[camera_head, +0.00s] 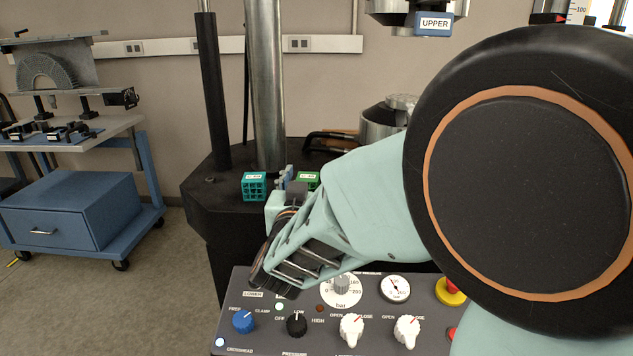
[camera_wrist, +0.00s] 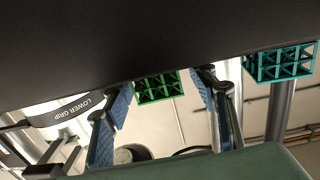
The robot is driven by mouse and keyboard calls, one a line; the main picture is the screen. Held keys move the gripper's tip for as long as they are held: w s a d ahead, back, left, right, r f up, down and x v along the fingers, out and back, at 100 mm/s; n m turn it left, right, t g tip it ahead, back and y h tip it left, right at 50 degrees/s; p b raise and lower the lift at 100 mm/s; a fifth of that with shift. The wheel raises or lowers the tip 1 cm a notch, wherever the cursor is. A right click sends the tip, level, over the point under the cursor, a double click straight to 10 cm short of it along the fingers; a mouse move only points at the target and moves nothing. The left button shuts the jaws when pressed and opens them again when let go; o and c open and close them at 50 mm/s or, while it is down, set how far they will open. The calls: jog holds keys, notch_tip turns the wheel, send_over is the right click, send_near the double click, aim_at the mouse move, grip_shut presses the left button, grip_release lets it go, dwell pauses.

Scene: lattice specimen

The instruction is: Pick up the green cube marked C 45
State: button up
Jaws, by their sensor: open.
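A green lattice cube (camera_head: 307,180) with a white label on top stands on the black machine base, partly hidden behind my gripper (camera_head: 285,181) in the head view. Its label is too small to read surely. In the wrist view the green cube (camera_wrist: 158,88) shows in the gap between my two blue-padded fingers, which are apart and empty. I cannot tell whether the fingertips reach around it. A teal lattice cube (camera_head: 254,186), also labelled, stands to the left; it shows at the right in the wrist view (camera_wrist: 283,63).
The machine base (camera_head: 215,192) has a dark column and a steel column (camera_head: 267,90) behind the cubes. A lower grip (camera_head: 382,122) stands behind the green cube. A control panel (camera_head: 255,335) with knobs lies in front. A blue cart (camera_head: 75,210) is at left.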

jog(key=shift+w, duration=0.1)
jog(key=shift+c, duration=0.3)
jog(key=c, duration=1.1)
jog(key=shift+r, duration=0.15)
